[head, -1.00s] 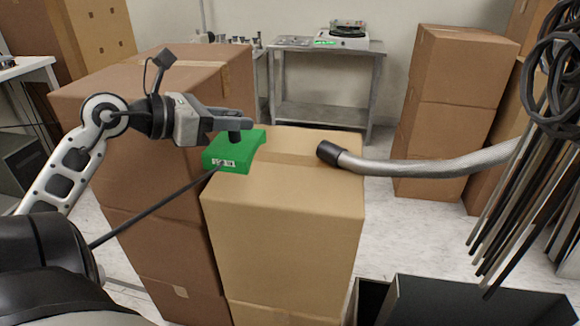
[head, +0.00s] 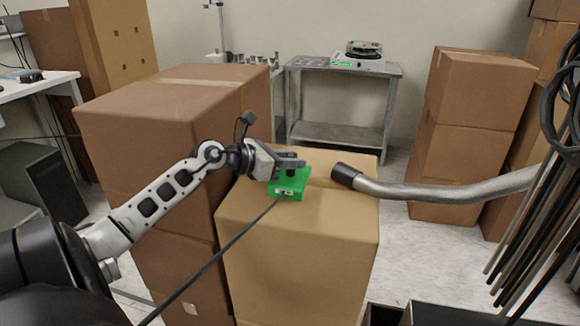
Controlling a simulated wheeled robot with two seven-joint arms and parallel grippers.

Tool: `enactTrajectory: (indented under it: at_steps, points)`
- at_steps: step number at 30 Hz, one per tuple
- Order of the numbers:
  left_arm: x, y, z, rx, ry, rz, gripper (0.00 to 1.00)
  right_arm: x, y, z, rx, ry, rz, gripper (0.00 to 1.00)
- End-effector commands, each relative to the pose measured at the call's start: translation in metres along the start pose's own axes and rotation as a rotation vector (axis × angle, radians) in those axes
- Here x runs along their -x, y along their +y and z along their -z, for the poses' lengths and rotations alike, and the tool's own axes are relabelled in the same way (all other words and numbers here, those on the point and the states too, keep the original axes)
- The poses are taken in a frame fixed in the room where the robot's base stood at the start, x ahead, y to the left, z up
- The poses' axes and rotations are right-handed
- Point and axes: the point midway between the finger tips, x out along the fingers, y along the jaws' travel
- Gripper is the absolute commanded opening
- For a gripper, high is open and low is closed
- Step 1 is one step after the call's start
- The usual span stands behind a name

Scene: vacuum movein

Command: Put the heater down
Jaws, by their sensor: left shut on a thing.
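The heater (head: 290,185) is a small bright green block with a white label on its front and a black cable running from it to the lower left. My left gripper (head: 291,166) is shut on its top side and partly hides it. The heater is at the top of the tan cardboard box (head: 297,240), near that box's left back part. I cannot tell whether its underside touches the box top. My right gripper is not in view.
A grey hose (head: 450,192) with a black end reaches over the tan box from the right. Taller brown boxes (head: 150,120) stand at left. A metal table (head: 340,75) holds a device (head: 357,58) behind. Rods (head: 535,225) hang at right.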

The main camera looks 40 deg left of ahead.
Motion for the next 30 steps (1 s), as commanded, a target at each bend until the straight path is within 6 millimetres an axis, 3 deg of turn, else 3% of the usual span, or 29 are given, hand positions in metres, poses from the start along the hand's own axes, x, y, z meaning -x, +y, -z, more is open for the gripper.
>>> enactTrajectory:
  at_steps: [4,16,17,18,30]
  points:
    - [-0.004,0.000,0.015,0.002,-0.003,-0.001,0.00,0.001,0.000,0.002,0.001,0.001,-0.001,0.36]
    - [-0.006,0.000,0.021,-0.001,-0.001,0.000,0.00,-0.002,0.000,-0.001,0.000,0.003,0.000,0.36]
    - [-0.006,0.000,0.021,0.000,0.002,0.000,0.34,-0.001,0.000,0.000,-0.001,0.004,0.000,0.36]
    - [-0.006,0.000,0.020,0.000,0.002,0.001,0.46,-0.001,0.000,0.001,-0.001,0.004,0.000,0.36]
    - [-0.002,0.000,0.018,0.001,0.003,0.000,0.48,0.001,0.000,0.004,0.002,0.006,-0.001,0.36]
